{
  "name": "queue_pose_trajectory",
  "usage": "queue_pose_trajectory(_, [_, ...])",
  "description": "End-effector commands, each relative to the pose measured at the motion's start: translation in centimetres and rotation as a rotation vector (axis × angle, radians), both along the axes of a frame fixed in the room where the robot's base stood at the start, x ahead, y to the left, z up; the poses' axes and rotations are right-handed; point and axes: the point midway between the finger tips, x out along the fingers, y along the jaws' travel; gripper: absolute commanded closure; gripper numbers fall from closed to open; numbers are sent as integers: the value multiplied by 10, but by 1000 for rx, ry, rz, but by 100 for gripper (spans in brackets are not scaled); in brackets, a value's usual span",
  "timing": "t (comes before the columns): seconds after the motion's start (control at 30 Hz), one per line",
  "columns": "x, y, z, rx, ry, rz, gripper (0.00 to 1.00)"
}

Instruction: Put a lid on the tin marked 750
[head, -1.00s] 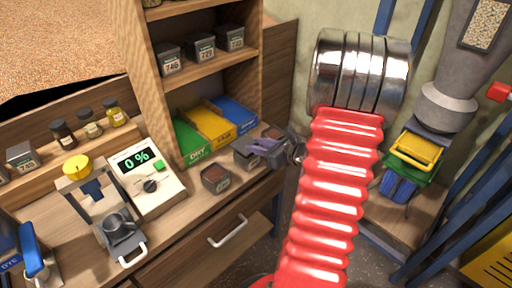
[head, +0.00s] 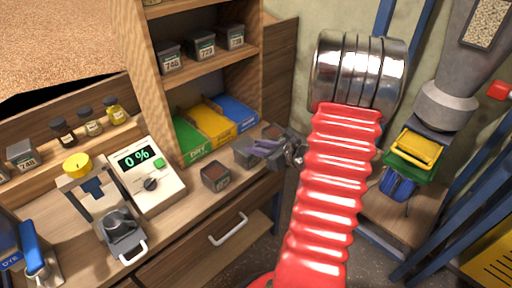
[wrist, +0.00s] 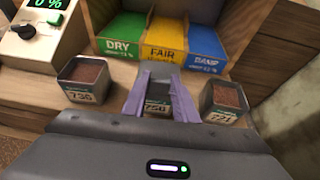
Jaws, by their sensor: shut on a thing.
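The tin marked 750 (wrist: 156,108) stands on the bench between two other tins in the wrist view, mostly hidden by my fingers; only its front label shows clearly. In the head view it is the middle tin (head: 244,153) of the row. My gripper (wrist: 158,88), with purple fingers, is shut on a grey piece that looks like a lid (wrist: 158,72), directly over this tin. I cannot tell whether the lid touches the rim. In the head view my gripper (head: 262,149) reaches to the tin from the right.
Open brown-filled tins stand on both sides: one at left (wrist: 86,78), one marked 721 (wrist: 224,102) at right. Green, yellow and blue bins (wrist: 160,38) stand behind. A meter reading 0 % (head: 145,175) and a press (head: 108,215) are left. Lidded tins (head: 201,46) sit on a shelf.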

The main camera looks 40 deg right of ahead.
Motion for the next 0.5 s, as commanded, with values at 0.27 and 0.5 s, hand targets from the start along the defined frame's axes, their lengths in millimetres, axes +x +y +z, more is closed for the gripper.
queue_pose_trajectory(0.27, [0,0,0,0,0,0,57])
queue_pose_trajectory(0.5, [0,0,1,0,-1,0,55])
